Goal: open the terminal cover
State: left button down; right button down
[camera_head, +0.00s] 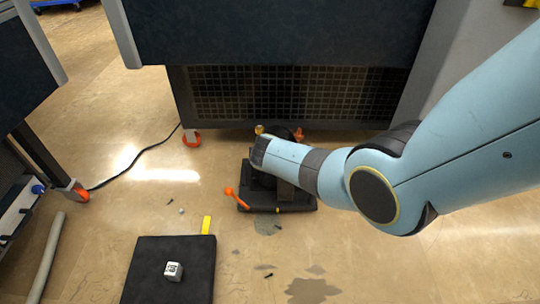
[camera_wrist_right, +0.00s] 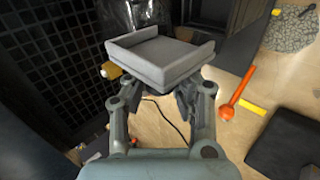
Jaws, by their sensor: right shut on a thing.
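The vacuum pump's black base (camera_head: 300,206) stands on the floor before the dark grille, mostly hidden by my right arm in the head view. A grey box-like piece with raised edges, seemingly the terminal cover (camera_wrist_right: 160,55), shows in the right wrist view. My right gripper (camera_wrist_right: 158,92) is shut on it, one finger at each side. I cannot tell whether the cover is still joined to the pump. A brass fitting (camera_wrist_right: 110,70) sits just left of the cover. In the head view the right gripper's fingers are hidden behind the wrist. My left gripper is not in view.
An orange-ended rod (camera_head: 237,199) lies by the pump's left side. Dark cabinets (camera_head: 270,30) overhang behind. Floor at front right is open, with stains.

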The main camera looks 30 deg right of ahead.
jog(key=shift+s+a+f+h, duration=0.15)
jog(key=shift+f+h, duration=0.15)
dwell(0.4)
jog(key=c, duration=1.4)
grip_release()
jog(key=shift+r, duration=0.1)
jog(key=o, duration=0.4)
jog(key=shift+r, duration=0.1)
jog(key=shift+c, duration=0.2)
jog(key=shift+r, duration=0.1)
jog(key=v, duration=1.1)
jog(key=shift+a+r, duration=0.2)
jog(key=shift+r, duration=0.15)
jog(key=shift+s, duration=0.1)
